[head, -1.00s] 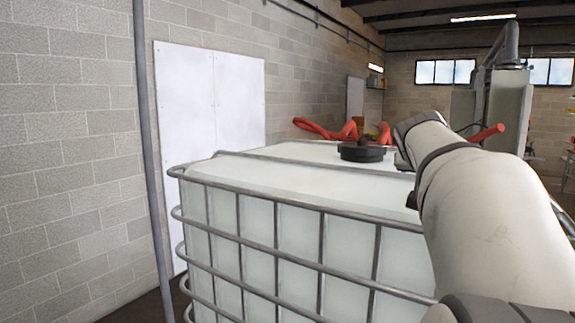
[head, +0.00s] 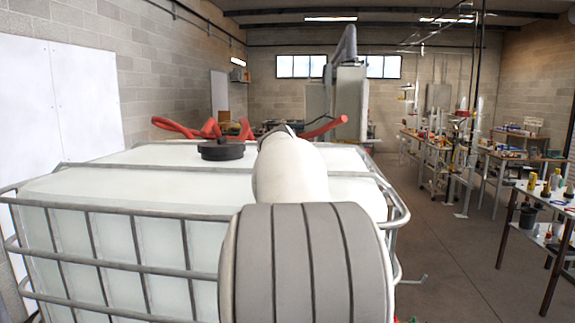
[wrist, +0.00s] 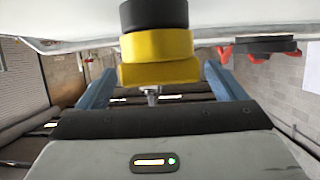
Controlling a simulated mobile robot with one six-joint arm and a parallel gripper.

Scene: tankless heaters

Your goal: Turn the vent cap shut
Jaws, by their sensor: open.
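The vent cap (wrist: 160,55) shows in the wrist view as a yellow cap on a black base, set against the white tank top, which lies along the picture's upper edge. My gripper (wrist: 159,72) is open, one blue finger to the left of the cap and one to the right, with gaps beside the yellow part. I see no contact. How deep the cap sits between the fingers is hard to tell. In the head view my arm hides the cap and the gripper.
The white caged tank (head: 90,185) has a wide black lid (head: 221,150) on top, left of my arm. Red hoses (head: 210,129) lie behind it. A metal bar runs along the tank's edge. Open floor (head: 445,245) lies to the right, with workbenches beyond.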

